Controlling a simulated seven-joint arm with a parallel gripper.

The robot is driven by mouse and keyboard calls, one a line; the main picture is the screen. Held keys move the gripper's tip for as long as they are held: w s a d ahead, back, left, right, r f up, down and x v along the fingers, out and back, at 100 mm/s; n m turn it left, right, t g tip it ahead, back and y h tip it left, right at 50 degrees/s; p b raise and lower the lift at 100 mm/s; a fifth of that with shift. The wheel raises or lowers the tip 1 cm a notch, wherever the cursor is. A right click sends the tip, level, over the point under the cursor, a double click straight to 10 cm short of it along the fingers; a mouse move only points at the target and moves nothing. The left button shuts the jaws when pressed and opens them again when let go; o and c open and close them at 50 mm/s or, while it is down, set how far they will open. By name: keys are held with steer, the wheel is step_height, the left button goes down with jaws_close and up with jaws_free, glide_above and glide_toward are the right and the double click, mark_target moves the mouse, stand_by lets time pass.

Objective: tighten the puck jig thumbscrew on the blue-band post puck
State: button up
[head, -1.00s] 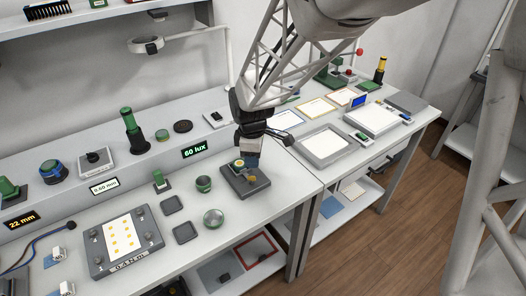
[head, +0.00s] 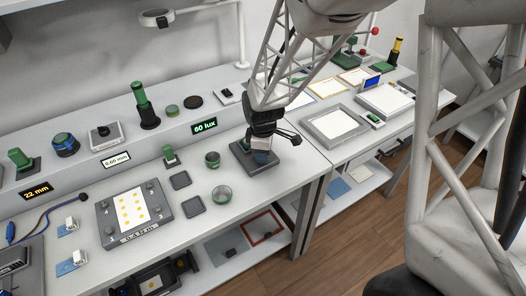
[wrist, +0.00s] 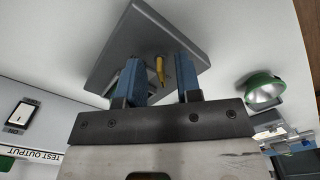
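The puck jig (head: 241,158) is a dark grey plate on the bench near its right end; it also shows in the wrist view (wrist: 120,55). A thin brass-coloured piece (wrist: 159,69), apparently the thumbscrew, stands out from the jig in the wrist view. My gripper (head: 262,157) is low over the jig's front right part. Its two blue fingers are apart in the wrist view (wrist: 160,80), with the brass piece between them in the picture. A gap shows on both sides of it. The post puck and its blue band cannot be made out; my gripper hides part of the jig.
A green cup (head: 212,159), a green-rimmed dish (head: 221,194) and two dark square pads (head: 181,180) lie left of the jig. A grey plate with yellow dots (head: 108,222) is further left. The raised shelf with a 60 lux display (head: 205,127) stands behind. A grey tray (head: 310,126) is to the right.

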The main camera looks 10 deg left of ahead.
jaws_close()
steer(key=shift+m, duration=0.4)
steer(key=m, duration=0.3)
steer(key=shift+s+m, duration=0.15)
steer(key=shift+m, duration=0.15)
steer(key=m, duration=0.4)
steer(key=shift+s+a, duration=0.1)
steer(key=m, duration=0.6)
steer(key=shift+s+a, duration=0.1)
steer(key=shift+a, duration=0.05)
steer(key=m, duration=0.5)
steer(key=shift+a+m, duration=0.15)
steer(key=shift+m, duration=0.15)
